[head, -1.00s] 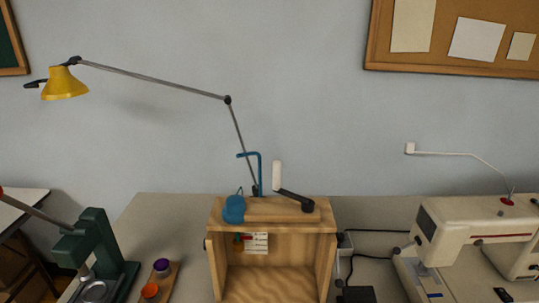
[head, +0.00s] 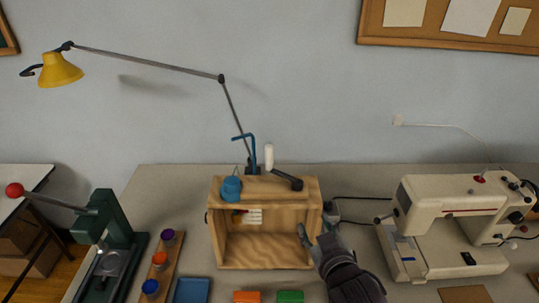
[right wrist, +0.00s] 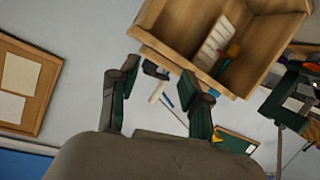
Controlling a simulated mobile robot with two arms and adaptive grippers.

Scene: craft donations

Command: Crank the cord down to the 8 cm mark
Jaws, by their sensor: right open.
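An open-fronted wooden box (head: 268,266) stands on the table. On its top are a blue spool (head: 231,188) and a dark crank arm (head: 287,180) with an upright white handle (head: 268,157). A white marked card (head: 254,216) is on the inside back wall, with a small reddish piece beside it; the marks are too small to read. The card (right wrist: 217,42) also shows in the right wrist view. My right gripper (head: 316,222) is open and empty at the box's right front side, below the crank. It shows in the right wrist view too (right wrist: 158,70).
A yellow lamp (head: 60,71) reaches over from behind the box. A green press (head: 112,244) and a rack of colored cups (head: 162,262) stand left. A sewing machine (head: 468,208) stands right. Blue, orange (head: 247,297) and green (head: 290,297) trays lie in front.

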